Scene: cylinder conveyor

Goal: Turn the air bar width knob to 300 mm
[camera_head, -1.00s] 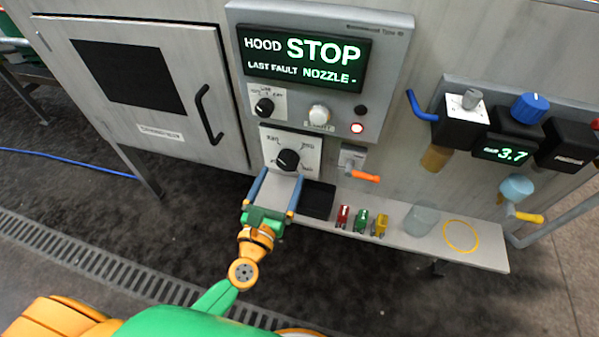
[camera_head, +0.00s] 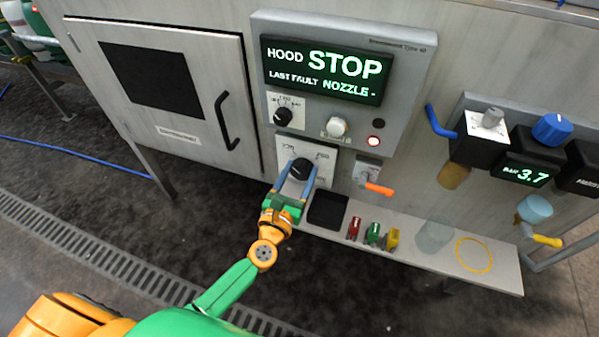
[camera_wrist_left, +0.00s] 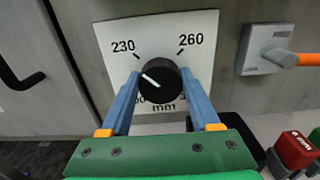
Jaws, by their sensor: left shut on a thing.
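The air bar width knob (camera_head: 301,166) is a round black knob on a white dial plate (camera_head: 322,182) below the display box. In the left wrist view the knob (camera_wrist_left: 160,83) has a white pointer line aimed left and slightly up, below the printed 230. The plate (camera_wrist_left: 205,35) also shows 260 at upper right and "mm" below; other numbers are partly hidden by the fingers and knob. My left gripper (camera_head: 299,172) is shut on the knob, one blue finger on each side. The right gripper is not in view.
An orange-handled lever (camera_head: 379,189) is right of the dial. A shelf (camera_head: 500,277) holds a black tray (camera_head: 327,209) and small coloured blocks.

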